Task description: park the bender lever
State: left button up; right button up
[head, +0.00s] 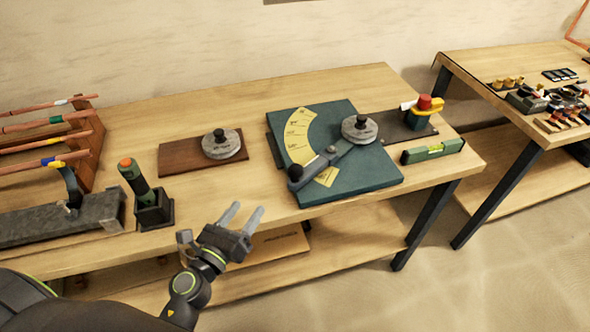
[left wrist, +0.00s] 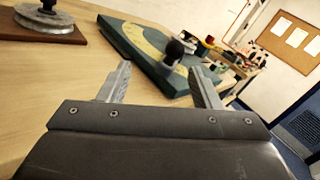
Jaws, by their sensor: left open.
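The bender (head: 375,167) is a dark green plate on the wooden bench, with a round grey die (head: 359,128) and a yellow scale (head: 299,137). Its grey lever (head: 318,164) runs from the die down-left to a black knob (head: 295,173) near the plate's front left. In the left wrist view the black knob (left wrist: 174,48) shows beyond and between my fingertips, apart from them. My left gripper (head: 244,216) is open and empty, in front of the bench edge, left of and nearer than the knob. My right gripper is not in view.
A second round die (head: 221,145) sits on a brown board left of the bender. A green-handled tool (head: 140,181) stands in a black holder. A green level (head: 433,151) lies at the right. Copper tubes (head: 48,123) rest on a rack at the left. Bare bench lies between holder and bender.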

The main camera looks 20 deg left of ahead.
pick_arm(q)
jog(key=d+m+h, duration=0.2)
jog(key=m, duration=0.1)
jog(key=p, duration=0.2)
send_near(290, 176)
jog(key=r, duration=0.1)
jog(key=shift+g, duration=0.4)
jog(key=x, duration=1.2)
jog(key=shift+d+f+p, duration=0.1)
jog(key=shift+p, duration=0.2)
jog(key=shift+c, duration=0.5)
jog(key=shift+c, duration=1.3)
grip_shut()
